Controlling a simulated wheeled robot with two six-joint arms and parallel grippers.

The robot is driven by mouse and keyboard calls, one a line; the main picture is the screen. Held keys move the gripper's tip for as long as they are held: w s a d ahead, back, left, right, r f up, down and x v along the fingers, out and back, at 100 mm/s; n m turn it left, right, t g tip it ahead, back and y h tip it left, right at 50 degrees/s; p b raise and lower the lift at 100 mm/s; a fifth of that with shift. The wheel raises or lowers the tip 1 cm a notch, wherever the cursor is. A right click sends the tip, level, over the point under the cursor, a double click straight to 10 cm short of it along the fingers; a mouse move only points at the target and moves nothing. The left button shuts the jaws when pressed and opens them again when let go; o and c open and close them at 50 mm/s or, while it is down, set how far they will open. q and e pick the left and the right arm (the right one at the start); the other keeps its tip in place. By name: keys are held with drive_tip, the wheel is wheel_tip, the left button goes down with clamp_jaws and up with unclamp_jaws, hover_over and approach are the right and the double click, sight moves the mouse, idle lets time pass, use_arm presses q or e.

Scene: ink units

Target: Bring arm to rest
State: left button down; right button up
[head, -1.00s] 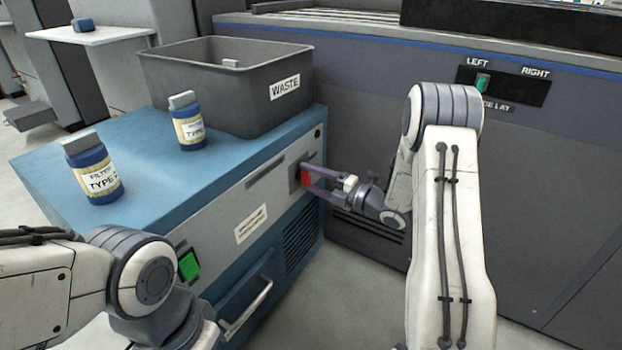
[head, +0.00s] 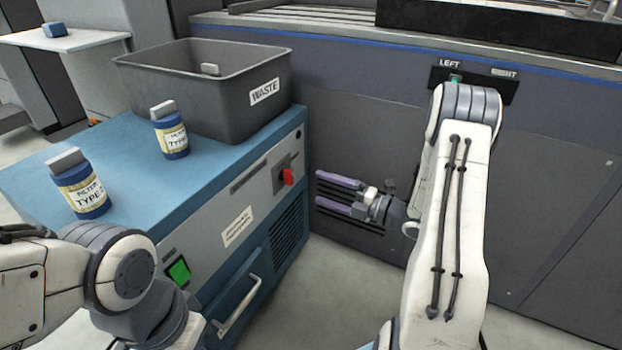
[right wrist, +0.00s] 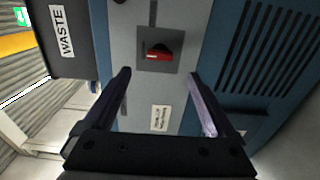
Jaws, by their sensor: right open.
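My right gripper (head: 342,192) is open and empty, its two purple fingers pointing left toward the blue cabinet. It is apart from the red switch (head: 288,177) on the cabinet's front panel. In the right wrist view the red switch (right wrist: 158,52) shows ahead, beyond the gap between the open fingers (right wrist: 160,85). My left arm comes in at the lower left of the head view, but its gripper is out of view.
A dark machine panel (head: 560,190) stands behind my right arm.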

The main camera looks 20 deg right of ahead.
drive_tip(key=shift+s+d, duration=0.3)
drive_tip(key=shift+s, duration=0.1)
drive_tip(key=shift+w, duration=0.1)
drive_tip(key=w+a+m+g+h, duration=0.1)
drive_tip(key=w+m+g+h, duration=0.25)
drive_tip(key=m+h, duration=0.65)
drive_tip(key=s+a+m+g, duration=0.45)
drive_tip(key=s+m, duration=0.35)
drive_tip(key=s, duration=0.2)
drive_tip(key=s+a+m+g, duration=0.4)
drive_tip(key=s+a+m, duration=0.2)
drive_tip(key=s+m, duration=0.25)
drive_tip(key=s+a+r+n+g+p, duration=0.1)
drive_tip(key=s+a+r+n+p, duration=0.3)
drive_tip(key=s+a+r+p, duration=0.4)
drive_tip(key=s+a+r+n+g+p, duration=0.1)
drive_tip(key=s+a+r+n+p, duration=0.35)
drive_tip(key=r, duration=0.55)
wheel_tip(320, 180, up, 38)
drive_tip(key=s+p, duration=0.1)
drive_tip(key=p, duration=3.7)
drive_tip(key=shift+s+a+m, duration=0.15)
drive_tip(key=shift+s+m, duration=0.05)
drive_tip(key=shift+m, duration=0.1)
